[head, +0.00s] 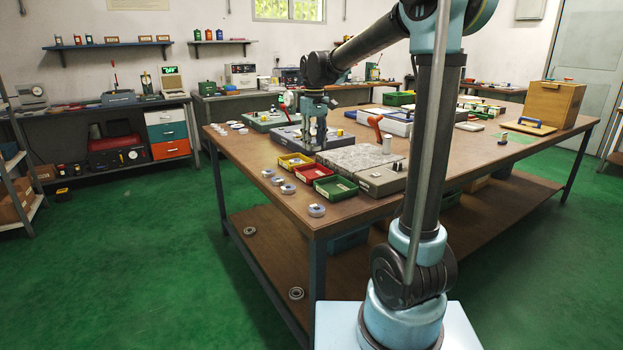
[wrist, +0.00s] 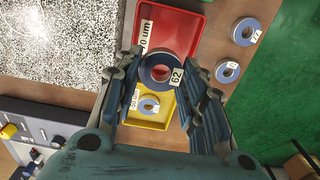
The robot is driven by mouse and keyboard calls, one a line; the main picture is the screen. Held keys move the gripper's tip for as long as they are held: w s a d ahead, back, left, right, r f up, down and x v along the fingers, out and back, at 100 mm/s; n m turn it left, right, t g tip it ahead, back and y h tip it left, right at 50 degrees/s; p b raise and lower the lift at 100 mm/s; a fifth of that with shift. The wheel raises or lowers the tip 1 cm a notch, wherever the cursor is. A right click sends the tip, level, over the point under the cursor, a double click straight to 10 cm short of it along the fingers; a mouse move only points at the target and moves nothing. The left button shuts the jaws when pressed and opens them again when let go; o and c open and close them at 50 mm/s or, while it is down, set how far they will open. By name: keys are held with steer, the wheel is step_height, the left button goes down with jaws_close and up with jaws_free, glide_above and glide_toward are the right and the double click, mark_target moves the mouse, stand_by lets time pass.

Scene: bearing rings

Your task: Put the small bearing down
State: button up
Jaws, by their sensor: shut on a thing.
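In the wrist view my gripper (wrist: 161,66) is shut on the small bearing (wrist: 148,63), a blue-grey ring with a white tag reading 62. The ring is between the fingertips, its face turned to the camera. It appears above the edge where the red tray (wrist: 182,22) meets the yellow tray (wrist: 118,119). Another ring (wrist: 149,106) with a white tag lies in the yellow tray. In the head view my gripper (head: 313,143) is over the bench behind the yellow tray (head: 283,164) and red tray (head: 308,178); the held ring cannot be made out there.
Loose rings lie on the bench beside the trays, two of them in the wrist view (wrist: 245,31) (wrist: 228,72). A green tray (head: 336,192) and a speckled stone plate (head: 355,158) stand near the red tray. Instruments stand behind. The bench edge (head: 262,205) is close by.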

mark_target(313, 175)
steer(key=shift+a, duration=0.25)
steer(key=shift+f, duration=5)
steer(key=o, duration=0.8)
steer(key=shift+f, duration=0.1)
steer(key=shift+o, duration=0.2)
